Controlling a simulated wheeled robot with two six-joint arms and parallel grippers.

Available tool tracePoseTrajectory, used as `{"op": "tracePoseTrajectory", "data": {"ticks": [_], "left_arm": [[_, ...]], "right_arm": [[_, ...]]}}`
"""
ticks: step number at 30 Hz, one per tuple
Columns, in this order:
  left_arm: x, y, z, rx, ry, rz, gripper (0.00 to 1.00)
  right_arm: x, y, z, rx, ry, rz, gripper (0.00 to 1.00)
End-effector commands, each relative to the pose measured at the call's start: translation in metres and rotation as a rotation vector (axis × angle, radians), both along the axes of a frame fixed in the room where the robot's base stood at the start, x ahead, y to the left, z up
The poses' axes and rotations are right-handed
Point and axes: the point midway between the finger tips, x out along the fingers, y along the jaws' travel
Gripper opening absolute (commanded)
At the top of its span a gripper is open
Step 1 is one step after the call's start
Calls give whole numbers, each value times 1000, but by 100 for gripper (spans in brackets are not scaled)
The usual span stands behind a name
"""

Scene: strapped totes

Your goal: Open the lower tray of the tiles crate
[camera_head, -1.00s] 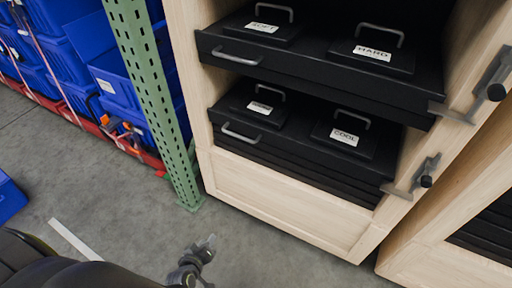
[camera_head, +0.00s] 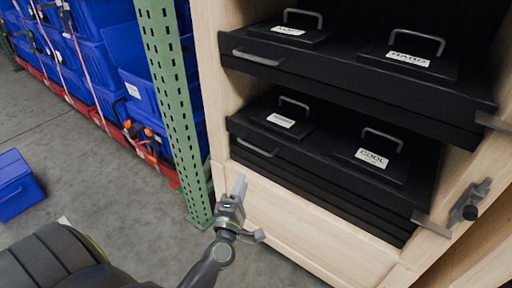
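A light wooden cabinet (camera_head: 300,222) holds two black trays; no tiles label is visible. The lower tray (camera_head: 310,170) carries two lidded boxes, one labelled COOL (camera_head: 373,158), the other with a label too small to read (camera_head: 281,121). Its grey bar handle (camera_head: 255,147) is at the left of its front. The upper tray (camera_head: 360,90) has a similar handle (camera_head: 258,58). My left gripper (camera_head: 239,182) points upward in front of the cabinet's lower left, below the lower handle and apart from it. Its finger gap is not clear. My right gripper is not in view.
A green perforated post (camera_head: 172,95) stands close at the cabinet's left. Dark latches, the lower one (camera_head: 468,207), sit on the right frame. Strapped blue totes (camera_head: 105,60) stand at left on a red base; one blue tote (camera_head: 15,185) is on the floor. Grey floor is clear between.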

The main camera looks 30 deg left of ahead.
Motion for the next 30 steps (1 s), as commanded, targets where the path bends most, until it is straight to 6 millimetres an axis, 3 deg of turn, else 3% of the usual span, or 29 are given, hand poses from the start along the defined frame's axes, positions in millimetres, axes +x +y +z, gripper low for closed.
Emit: {"op": "tracePoseTrajectory", "data": {"ticks": [9,18,24,30], "left_arm": [[64,21,14,5,-1,-2,32],[115,38,22,4,0,0,32],[132,44,25,4,1,0,32],[135,45,26,2,2,0,32]], "right_arm": [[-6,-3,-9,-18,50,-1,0],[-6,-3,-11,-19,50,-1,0],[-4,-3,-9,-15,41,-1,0],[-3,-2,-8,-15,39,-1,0]]}}
